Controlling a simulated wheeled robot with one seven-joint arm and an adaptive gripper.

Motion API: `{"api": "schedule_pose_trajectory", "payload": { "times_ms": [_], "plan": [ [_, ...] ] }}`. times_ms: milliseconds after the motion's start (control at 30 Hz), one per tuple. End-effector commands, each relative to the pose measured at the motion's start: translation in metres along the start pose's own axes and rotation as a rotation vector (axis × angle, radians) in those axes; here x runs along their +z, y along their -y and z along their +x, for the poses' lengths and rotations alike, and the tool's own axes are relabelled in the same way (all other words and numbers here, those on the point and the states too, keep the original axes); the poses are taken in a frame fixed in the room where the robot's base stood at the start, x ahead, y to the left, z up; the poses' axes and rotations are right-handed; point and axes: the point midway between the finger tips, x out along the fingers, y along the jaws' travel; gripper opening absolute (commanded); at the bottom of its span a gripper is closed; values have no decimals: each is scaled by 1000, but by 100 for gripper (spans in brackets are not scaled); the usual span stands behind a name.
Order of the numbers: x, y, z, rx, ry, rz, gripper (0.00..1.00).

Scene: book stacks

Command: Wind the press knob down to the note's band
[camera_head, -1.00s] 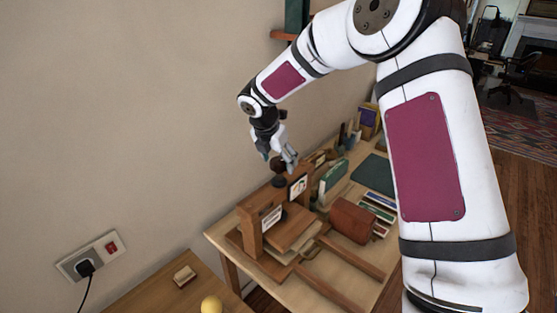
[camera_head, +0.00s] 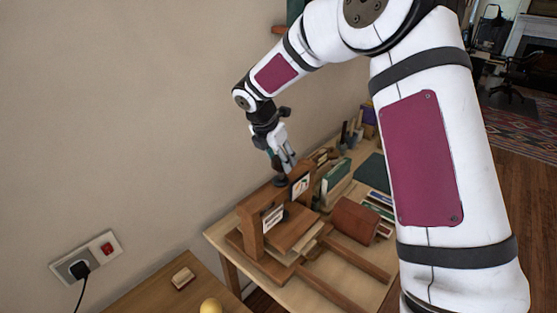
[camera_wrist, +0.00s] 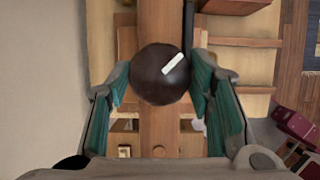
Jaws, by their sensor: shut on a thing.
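The wooden book press (camera_head: 250,236) stands on the table against the wall. Its dark round knob (camera_wrist: 161,74), with a white mark pointing to the upper right, shows from above in the wrist view. My gripper (camera_wrist: 160,82) has a teal-padded finger on each side of the knob and is shut on it.
A reddish-brown block (camera_head: 354,221) and green books (camera_head: 335,182) are right of the press. Wooden rails (camera_head: 352,262) run toward the front of the table. A lower table (camera_head: 150,294) at left holds a small wooden block (camera_head: 183,277) and a yellow ball (camera_head: 211,306).

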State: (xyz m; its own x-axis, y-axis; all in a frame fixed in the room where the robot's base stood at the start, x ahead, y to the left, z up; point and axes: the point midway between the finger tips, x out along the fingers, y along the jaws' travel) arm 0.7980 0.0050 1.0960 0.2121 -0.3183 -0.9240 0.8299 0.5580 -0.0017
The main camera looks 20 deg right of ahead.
Motion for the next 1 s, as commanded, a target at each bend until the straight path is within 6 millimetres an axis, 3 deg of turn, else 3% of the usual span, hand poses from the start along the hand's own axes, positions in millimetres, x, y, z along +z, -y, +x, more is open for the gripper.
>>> {"api": "schedule_pose_trajectory", "payload": {
  "times_ms": [333,367,433,467,800,1000],
  "plan": [
    [0,-1,-1,-8,0,29,19],
    [0,-1,-1,-8,0,29,50],
    [0,-1,-1,-8,1,28,65],
    [0,-1,-1,-8,0,28,67],
    [0,0,-3,-8,1,27,67],
    [1,-1,-27,-5,2,28,67]
  ]
}}
